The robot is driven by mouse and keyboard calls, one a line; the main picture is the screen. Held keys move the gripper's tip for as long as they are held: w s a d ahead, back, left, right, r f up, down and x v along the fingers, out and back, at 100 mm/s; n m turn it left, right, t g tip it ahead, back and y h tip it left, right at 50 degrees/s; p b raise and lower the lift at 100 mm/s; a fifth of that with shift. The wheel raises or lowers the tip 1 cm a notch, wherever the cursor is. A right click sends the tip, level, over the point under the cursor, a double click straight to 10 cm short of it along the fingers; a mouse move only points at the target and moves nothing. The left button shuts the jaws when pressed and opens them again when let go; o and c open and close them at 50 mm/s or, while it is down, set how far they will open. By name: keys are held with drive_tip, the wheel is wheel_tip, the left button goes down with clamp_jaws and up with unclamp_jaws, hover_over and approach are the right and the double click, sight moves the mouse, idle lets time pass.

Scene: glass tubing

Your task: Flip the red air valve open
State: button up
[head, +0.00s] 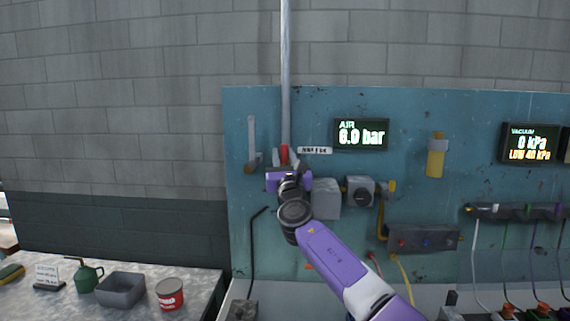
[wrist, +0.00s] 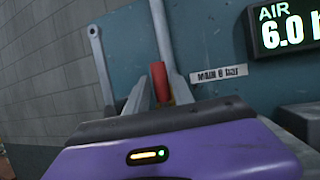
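The red valve handle (head: 284,153) stands upright at the foot of the grey vertical pipe on the blue-green panel. It also shows in the wrist view (wrist: 159,80), between my two fingers. My purple gripper (head: 287,161) is in front of the panel at the handle. In the wrist view my fingers (wrist: 160,88) stand apart, one on each side of the red handle. The fingers look open, with the tips close to the handle; contact is not clear. The valve body below is hidden by my gripper.
An air display (head: 361,134) reads 6.0 bar, above a grey box (head: 326,199) and a regulator (head: 360,191). A grey lever (head: 252,140) is left of the pipe. A bench (head: 210,285) at lower left holds a bin (head: 121,290) and a red can (head: 170,294).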

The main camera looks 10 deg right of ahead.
drive_tip(key=p+v, duration=0.1)
drive_tip(key=v, duration=0.6)
drive_tip(key=shift+s, duration=0.2)
drive_tip(key=shift+f, duration=0.1)
